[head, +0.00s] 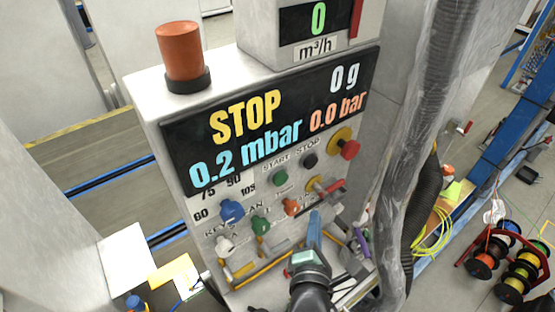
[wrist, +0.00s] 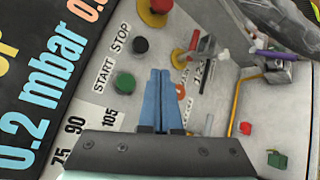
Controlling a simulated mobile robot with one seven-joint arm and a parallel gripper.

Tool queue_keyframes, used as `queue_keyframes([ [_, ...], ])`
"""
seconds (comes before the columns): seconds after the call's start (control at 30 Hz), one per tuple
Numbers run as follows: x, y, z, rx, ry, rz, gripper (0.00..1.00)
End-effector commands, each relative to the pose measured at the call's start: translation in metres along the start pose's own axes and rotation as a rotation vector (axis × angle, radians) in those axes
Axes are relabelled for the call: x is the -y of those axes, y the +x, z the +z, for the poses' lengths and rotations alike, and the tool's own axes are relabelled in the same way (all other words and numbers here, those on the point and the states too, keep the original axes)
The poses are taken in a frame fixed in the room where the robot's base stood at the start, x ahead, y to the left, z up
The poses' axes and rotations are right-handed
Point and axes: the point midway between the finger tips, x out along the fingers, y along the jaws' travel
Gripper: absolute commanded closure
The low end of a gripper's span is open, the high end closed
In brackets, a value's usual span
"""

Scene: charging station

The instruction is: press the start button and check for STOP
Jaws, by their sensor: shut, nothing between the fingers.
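The start button is the green button (head: 280,179) under the START label on the grey panel. In the wrist view the green button (wrist: 125,83) is just left of my fingertips. The black button (head: 310,160) sits under the STOP label, to its right; it also shows in the wrist view (wrist: 140,45). The display (head: 290,92) reads STOP in yellow, with 0.2 mbar, 0 g and 0.0 bar. My gripper (head: 315,215) is shut and empty, its blue fingers in front of the panel, lower right of the green button. It also shows in the wrist view (wrist: 161,74). The fingers look apart from the green button.
A red mushroom button (head: 350,149) on yellow sits at the panel's right. Blue (head: 231,211) and green (head: 260,225) knobs are lower left. An orange lamp (head: 181,51) tops the cabinet. A thick grey hose (head: 408,140) hangs at right.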

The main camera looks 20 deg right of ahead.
Motion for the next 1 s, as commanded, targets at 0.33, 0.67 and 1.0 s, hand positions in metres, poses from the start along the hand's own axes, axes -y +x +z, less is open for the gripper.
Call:
queue_keyframes([
  [0.33, 0.0, -0.002, 0.001, -0.001, -0.014, -0.007, 1.0],
  [0.67, -0.004, 0.009, -0.008, -0.002, -0.013, -0.003, 1.0],
  [1.0, -0.028, 0.042, -0.032, 0.0, -0.013, -0.001, 1.0],
])
